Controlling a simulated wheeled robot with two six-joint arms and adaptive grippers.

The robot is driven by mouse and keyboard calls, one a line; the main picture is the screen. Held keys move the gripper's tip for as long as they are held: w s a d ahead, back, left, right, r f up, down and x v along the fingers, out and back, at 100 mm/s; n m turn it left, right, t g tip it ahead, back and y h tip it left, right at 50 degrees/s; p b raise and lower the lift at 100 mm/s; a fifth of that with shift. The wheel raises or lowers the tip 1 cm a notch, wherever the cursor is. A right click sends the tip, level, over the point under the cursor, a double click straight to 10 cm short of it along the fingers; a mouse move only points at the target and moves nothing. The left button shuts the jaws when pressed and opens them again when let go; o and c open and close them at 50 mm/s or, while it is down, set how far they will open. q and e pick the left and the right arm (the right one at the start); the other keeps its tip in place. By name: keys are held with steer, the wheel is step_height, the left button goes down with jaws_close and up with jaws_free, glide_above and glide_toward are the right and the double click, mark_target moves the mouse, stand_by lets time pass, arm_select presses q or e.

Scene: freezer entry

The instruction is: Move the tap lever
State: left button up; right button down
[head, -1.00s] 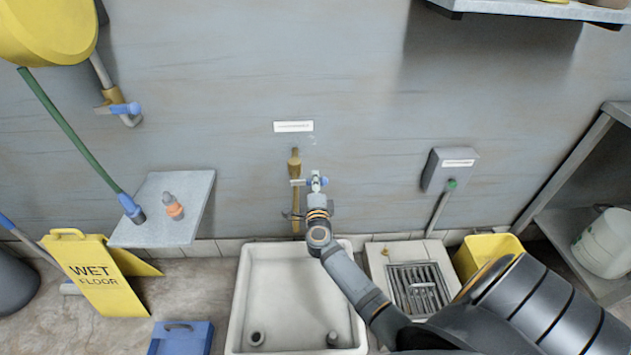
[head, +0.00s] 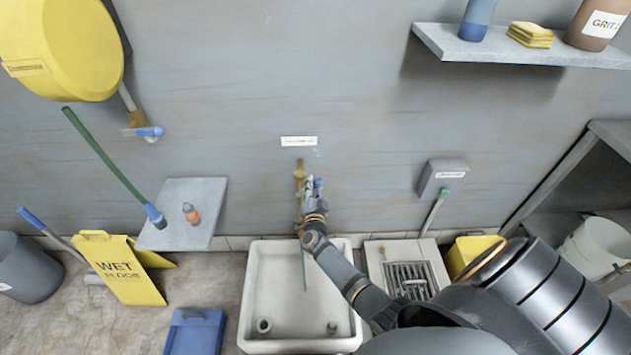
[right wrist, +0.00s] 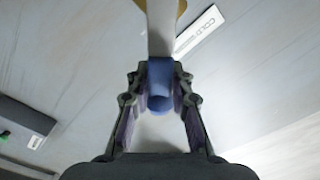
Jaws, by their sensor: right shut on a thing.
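The brass tap (head: 299,176) is on the wall above the white sink (head: 252,290). My right gripper (head: 315,186) is at the tap, shut on its blue-ended lever (head: 319,183). In the right wrist view the blue lever end (right wrist: 160,85) lies between the two fingers of the right gripper (right wrist: 158,78), with its pale bar leading to the brass body. My gripper and wrist partly hide the tap. A thin vertical streak (head: 303,268), looking like water, runs below the tap into the sink. My left gripper is not in view.
A wall shelf (head: 550,52) with bottles is at upper right. A grey box (head: 440,176) is on the wall right of the tap. A drain grate (head: 410,277) adjoins the sink.

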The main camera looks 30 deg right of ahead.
steer(key=shift+w+a+r+n+p, duration=0.1)
steer(key=shift+a+r+n+p, duration=0.1)
steer(key=shift+n+p, duration=0.3)
steer(key=c, duration=1.2)
jaws_free()
steer(key=shift+o, duration=0.2)
steer(key=shift+s+a, duration=0.2)
steer(key=shift+s, duration=0.05)
steer(key=v, duration=1.1)
steer(key=shift+s, duration=0.2)
